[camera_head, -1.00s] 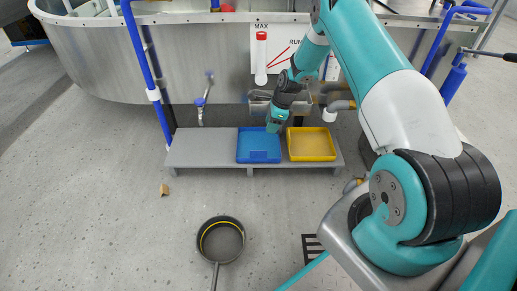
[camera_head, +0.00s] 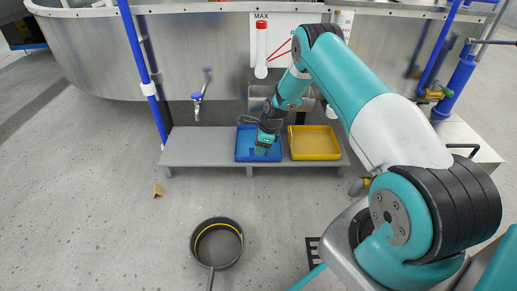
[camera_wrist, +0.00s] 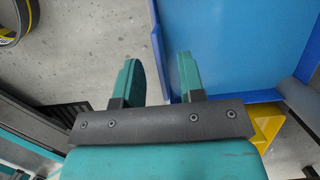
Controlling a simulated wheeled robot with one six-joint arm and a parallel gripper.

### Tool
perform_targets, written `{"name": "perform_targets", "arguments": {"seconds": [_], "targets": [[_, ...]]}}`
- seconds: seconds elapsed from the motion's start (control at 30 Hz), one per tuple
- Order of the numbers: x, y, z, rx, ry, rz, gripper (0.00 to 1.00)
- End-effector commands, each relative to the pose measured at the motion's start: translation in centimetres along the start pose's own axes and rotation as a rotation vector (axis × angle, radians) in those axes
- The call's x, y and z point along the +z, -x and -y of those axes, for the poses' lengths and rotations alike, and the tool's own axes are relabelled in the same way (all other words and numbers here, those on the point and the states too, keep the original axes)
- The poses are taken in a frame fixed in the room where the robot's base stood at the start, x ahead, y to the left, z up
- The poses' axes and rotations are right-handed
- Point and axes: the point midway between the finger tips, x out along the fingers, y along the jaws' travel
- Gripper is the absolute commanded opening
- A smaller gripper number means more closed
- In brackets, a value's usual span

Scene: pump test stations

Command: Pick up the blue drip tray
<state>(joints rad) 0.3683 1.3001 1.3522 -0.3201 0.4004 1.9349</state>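In the wrist view my gripper (camera_wrist: 159,75) is open, with two teal fingers. The blue tray (camera_wrist: 240,50) fills the right side there. One tray wall lies between the fingers: one finger is over the inside, the other outside over the floor. I cannot tell whether either finger touches the wall.
The grey bench (camera_head: 195,148) has bare room on its left. A round dark pan (camera_head: 217,245) with a handle lies on the floor in front. A small brown scrap (camera_head: 158,190) lies nearby. A blue pipe (camera_head: 143,75) and a tap (camera_head: 198,97) stand behind the bench.

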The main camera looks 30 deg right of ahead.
Motion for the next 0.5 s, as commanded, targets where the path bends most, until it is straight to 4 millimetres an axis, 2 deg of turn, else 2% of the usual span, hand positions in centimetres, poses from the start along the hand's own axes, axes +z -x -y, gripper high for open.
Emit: {"name": "perform_targets", "arguments": {"seconds": [0.03,0.17,0.43,0.47,0.5], "targets": [[-0.2,-1.4,0.1,0.001,0.001,0.000,0.36],[-0.2,-3.2,0.1,0.002,-0.001,0.000,0.36],[0.0,-3.3,0.1,0.001,-0.001,0.000,0.36],[0.0,-3.3,0.1,0.001,-0.001,0.000,0.32],[0.0,-3.3,0.1,0.001,-0.001,0.000,0.22]]}}
